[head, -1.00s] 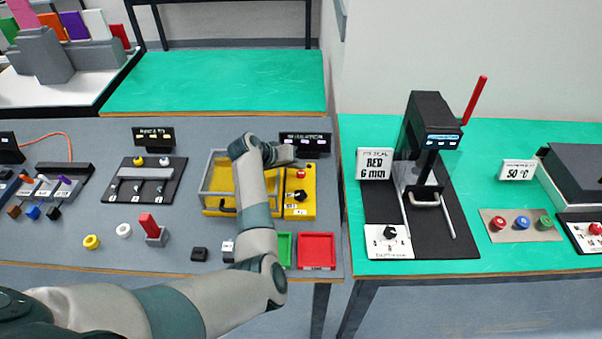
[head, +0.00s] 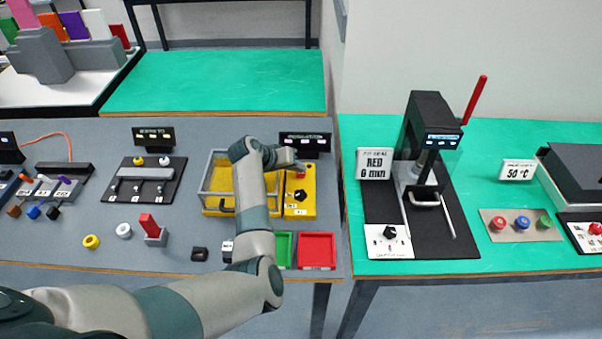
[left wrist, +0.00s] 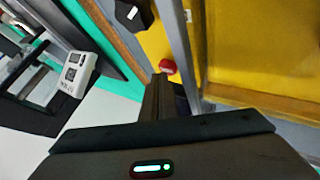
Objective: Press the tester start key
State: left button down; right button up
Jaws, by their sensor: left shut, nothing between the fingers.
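The tester is a yellow unit with a clear-walled box (head: 222,186) on the left and a yellow control panel (head: 302,212) on the right. The panel bears a black knob (head: 300,196) and a red button (left wrist: 167,67). My left gripper (head: 301,166) is shut and empty over the far part of the panel. In the left wrist view its fingertips (left wrist: 158,78) appear right beside the red button; contact cannot be told. A dark piece by the fingers is partly hidden, and I cannot tell whether it is the start key. My right gripper is not in view.
A black display (head: 305,143) stands just behind the panel. A green tray (head: 283,264) and a red tray (head: 317,266) lie in front. A black switch board (head: 125,193) is to the left. A press station (head: 425,130) stands on the green table to the right.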

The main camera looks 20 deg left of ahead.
aim_at(298, 175)
pick_arm(q)
jog(key=shift+s+d+f, duration=0.15)
jog(key=shift+s+f, duration=0.25)
jog(key=shift+f, duration=0.4)
dwell(0.8)
jog(key=shift+w+r+p, duration=0.15)
jog(key=shift+r+p, duration=0.35)
jog(key=shift+p, duration=0.1)
jog(key=shift+w+r, duration=0.1)
jog(key=shift+r, duration=0.15)
jog(key=shift+r+p, duration=0.3)
notch_tip(298, 175, up, 5)
jog(key=p, duration=0.4)
jog(key=shift+w+f, duration=0.1)
jog(key=shift+f, duration=0.05)
dwell(0.6)
